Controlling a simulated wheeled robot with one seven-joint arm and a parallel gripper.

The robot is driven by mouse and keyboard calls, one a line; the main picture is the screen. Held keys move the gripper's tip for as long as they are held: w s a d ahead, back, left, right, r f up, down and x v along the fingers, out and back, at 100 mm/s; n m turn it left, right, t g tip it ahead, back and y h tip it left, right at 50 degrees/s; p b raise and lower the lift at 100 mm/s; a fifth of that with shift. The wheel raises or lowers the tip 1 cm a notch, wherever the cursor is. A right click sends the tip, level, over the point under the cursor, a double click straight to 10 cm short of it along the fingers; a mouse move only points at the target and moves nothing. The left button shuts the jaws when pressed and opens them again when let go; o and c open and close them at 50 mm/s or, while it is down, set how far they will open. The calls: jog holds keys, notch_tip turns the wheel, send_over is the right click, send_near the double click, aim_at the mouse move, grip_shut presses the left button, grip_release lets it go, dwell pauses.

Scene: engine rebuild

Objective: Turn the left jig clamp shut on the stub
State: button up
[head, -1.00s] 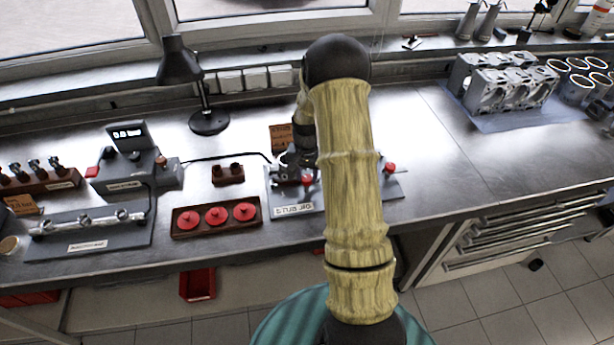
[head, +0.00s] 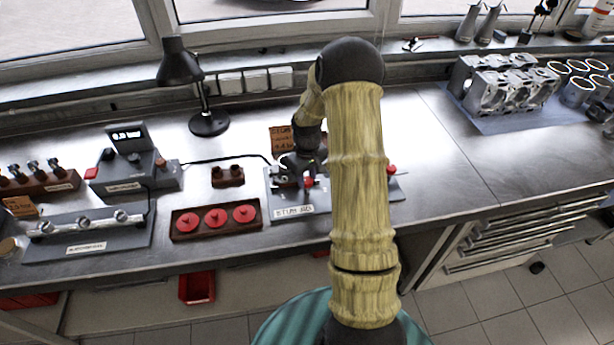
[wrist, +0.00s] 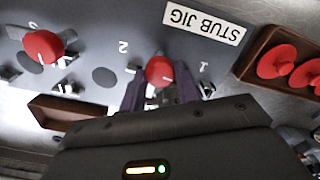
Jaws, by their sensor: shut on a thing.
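The stub jig is a grey plate (head: 273,212) on the bench, labelled STUB JIG in the wrist view (wrist: 120,15). My gripper (wrist: 158,86) is over it, its two dark fingers shut on a red clamp knob (wrist: 159,70) between the marks 1 and 2. In the head view this knob (head: 308,182) shows just below my gripper (head: 300,172). A second red knob (wrist: 42,46) stands on the other side of mark 2, apart from my gripper; in the head view it shows right of my arm (head: 391,169). The stub itself is hard to make out behind the fingers.
A dark red tray with several red caps (head: 179,232) lies left of the jig. A desk lamp (head: 208,123) is behind.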

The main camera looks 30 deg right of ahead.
aim_at(306, 180)
jog(key=shift+w+r+n, duration=0.1)
jog(key=shift+n, duration=0.5)
jog(key=o, duration=1)
notch_tip(306, 180, up, 17)
jog(key=b, duration=0.2)
jog(key=shift+r+b, duration=0.15)
jog(key=shift+b, duration=0.25)
jog(key=shift+a, duration=0.1)
